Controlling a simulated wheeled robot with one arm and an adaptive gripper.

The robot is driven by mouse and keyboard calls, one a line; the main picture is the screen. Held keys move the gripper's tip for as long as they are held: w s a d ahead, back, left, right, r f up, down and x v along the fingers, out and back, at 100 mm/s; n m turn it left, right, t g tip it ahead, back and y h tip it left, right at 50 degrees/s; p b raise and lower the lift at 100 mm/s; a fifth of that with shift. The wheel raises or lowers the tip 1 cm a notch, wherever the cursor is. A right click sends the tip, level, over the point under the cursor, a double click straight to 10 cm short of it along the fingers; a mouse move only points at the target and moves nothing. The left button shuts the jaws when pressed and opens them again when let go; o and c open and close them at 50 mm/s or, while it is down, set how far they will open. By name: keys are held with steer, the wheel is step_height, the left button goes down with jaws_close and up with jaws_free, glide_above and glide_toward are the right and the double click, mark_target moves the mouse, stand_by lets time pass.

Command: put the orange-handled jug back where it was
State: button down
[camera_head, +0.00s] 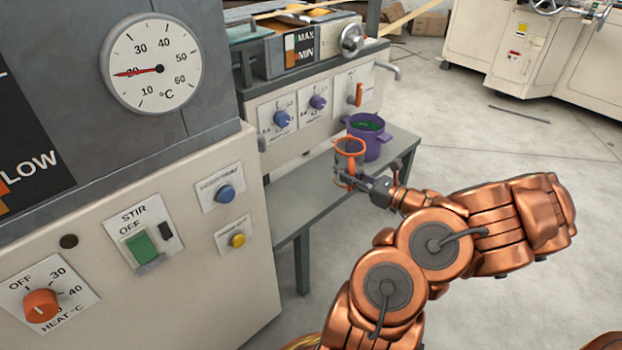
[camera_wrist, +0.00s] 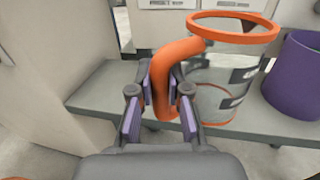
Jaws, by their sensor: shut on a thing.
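The orange-handled jug (camera_wrist: 225,75) is clear with an orange rim and a thick orange handle. In the wrist view my gripper (camera_wrist: 165,95) is shut on the handle, with one finger on each side of it. In the head view the jug (camera_head: 349,152) is upright at the shelf, and my gripper (camera_head: 362,184) reaches it from the right. The jug looks empty. I cannot tell whether its base touches the grey shelf (camera_head: 310,192).
A purple pot (camera_head: 366,142) with green contents stands on the shelf just behind the jug; it also shows in the wrist view (camera_wrist: 296,80). The shelf's left part is bare. The machine's front panel (camera_head: 318,105) with knobs and an orange lever (camera_head: 358,94) rises behind.

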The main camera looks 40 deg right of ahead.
steer(key=w+a+f+b, duration=0.1)
steer(key=w+b, duration=0.1)
steer(key=w, duration=0.1)
steer(key=w+f+b, duration=0.2)
steer(key=w, duration=0.2)
steer(key=w+a+f+b, duration=0.1)
steer(key=w+b, duration=0.1)
steer(key=w, duration=0.2)
steer(key=shift+w+a+f, duration=0.2)
steer(key=shift+a+f, duration=0.15)
steer(key=shift+f, duration=0.05)
steer(key=shift+r, duration=0.1)
steer(key=c, duration=1.6)
jaws_free()
steer(key=shift+f, duration=0.2)
steer(key=o, duration=0.5)
steer(key=shift+c, duration=0.2)
